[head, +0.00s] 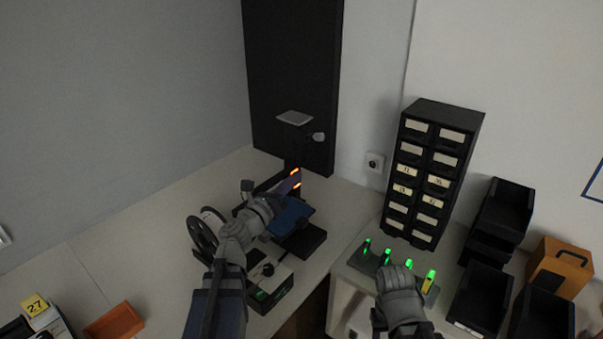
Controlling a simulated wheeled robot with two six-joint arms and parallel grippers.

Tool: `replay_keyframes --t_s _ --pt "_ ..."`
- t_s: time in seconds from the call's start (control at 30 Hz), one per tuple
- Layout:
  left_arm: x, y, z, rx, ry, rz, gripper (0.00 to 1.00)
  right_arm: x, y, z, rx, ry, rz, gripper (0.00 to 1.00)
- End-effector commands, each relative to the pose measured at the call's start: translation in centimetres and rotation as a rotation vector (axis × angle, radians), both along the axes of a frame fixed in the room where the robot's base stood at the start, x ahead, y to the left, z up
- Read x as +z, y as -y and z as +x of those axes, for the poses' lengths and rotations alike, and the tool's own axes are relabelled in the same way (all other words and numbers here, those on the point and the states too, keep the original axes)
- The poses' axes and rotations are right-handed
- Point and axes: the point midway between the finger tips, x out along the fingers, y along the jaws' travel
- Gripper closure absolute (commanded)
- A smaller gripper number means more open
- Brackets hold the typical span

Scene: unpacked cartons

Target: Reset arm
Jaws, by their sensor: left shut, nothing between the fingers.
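My left gripper (297,179) is shut and empty, with small orange lights near its fingers. It is raised in front of the dark stand, above a blue flat piece (290,216) on a black base. My left arm reaches up to it from the bottom of the view. The grey wrist links of my right arm show at the lower right, in front of a grey rack; its fingers are not visible.
The grey rack (355,263) holds several green-lit pieces, one with a yellow body. A black drawer cabinet (447,112) stands behind it. Black bins (480,297) and an orange case (560,266) are at right. An orange tray (114,322) lies lower left. The left worktop is mostly clear.

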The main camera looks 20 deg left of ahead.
Motion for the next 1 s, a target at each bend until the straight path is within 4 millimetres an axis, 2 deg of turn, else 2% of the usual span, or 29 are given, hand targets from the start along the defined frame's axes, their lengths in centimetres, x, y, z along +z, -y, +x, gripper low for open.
replay_keyframes --t_s 0.17,0.63,0.7,0.77,0.83,0.93,1.0 --pt "-0.2 -0.3 -1.0 0.000 0.000 0.000 1.00 -0.2 0.0 0.0 0.000 0.000 0.000 0.50" --pt "-0.2 -0.3 -1.0 -0.001 0.000 0.001 1.00 -0.2 0.0 0.0 0.000 0.000 0.000 0.50" --pt "-0.3 0.2 -1.0 -0.010 0.000 0.025 1.00 -0.2 0.0 0.0 0.000 0.000 0.000 0.50" --pt "-0.7 1.5 -1.0 -0.038 0.001 0.087 1.00 -0.2 0.0 0.0 0.000 0.000 0.000 0.50" --pt "-1.7 4.3 -1.2 -0.099 0.009 0.227 1.00 -0.2 0.0 0.0 0.000 0.000 0.000 0.50" --pt "-4.4 10.1 -2.1 -0.250 0.043 0.538 1.00 -0.2 0.0 0.0 0.000 0.000 0.000 0.50" --pt "-7.0 14.4 -3.6 -0.390 0.090 0.792 1.00 -0.2 0.0 0.0 0.000 0.000 0.000 0.50"
